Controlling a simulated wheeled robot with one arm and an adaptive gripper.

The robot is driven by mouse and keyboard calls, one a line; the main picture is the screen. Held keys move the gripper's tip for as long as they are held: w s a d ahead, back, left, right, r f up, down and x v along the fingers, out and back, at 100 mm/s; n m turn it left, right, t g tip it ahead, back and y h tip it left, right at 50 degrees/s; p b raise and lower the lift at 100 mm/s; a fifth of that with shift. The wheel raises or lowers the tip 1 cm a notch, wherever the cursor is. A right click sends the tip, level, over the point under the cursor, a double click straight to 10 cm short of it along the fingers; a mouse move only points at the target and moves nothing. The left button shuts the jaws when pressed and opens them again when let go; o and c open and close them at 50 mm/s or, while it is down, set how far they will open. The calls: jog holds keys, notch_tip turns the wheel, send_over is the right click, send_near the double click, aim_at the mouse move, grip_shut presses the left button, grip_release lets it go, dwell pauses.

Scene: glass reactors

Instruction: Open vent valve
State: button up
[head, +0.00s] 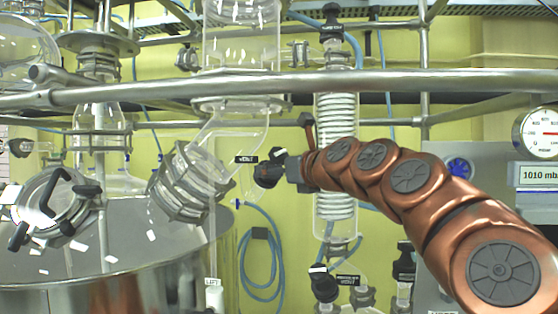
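The vent valve has a black knob (268,172) with a pale mark on top, in the middle of the head view. My gripper (286,171) is at the end of my copper-coloured arm, which reaches in from the right. It is right up against the knob's right side. The fingers are small and dark and blend with the knob, so I cannot tell whether they close on it. The valve's stem is mostly hidden.
A steel rail (300,83) crosses above my arm. A glass coil condenser (335,205) stands behind my forearm. Glass pipework with a metal clamp (190,185) is left of the valve. Another black valve knob (323,284) is below. A pressure display (540,175) reads 1010 mbar.

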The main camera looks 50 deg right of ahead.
aim_at(283, 156)
jog(key=d+m, duration=0.1)
jog(key=s+d+r+h, duration=0.1)
jog(key=s+d+r+m, duration=0.1)
jog(key=shift+d+r+m+t, duration=0.1)
jog(key=shift+d+m+t, duration=0.15)
jog(key=shift+m+t, duration=0.05)
jog(key=shift+d+r, duration=0.15)
jog(key=shift+d, duration=0.1)
jog(key=p+x, duration=0.3)
jog(key=x, duration=0.4)
jog(key=shift+w+d, duration=0.1)
jog(key=shift+w, duration=0.15)
jog(key=c, duration=1.2)
jog(key=shift+o, duration=0.2)
jog(key=shift+n, duration=0.4)
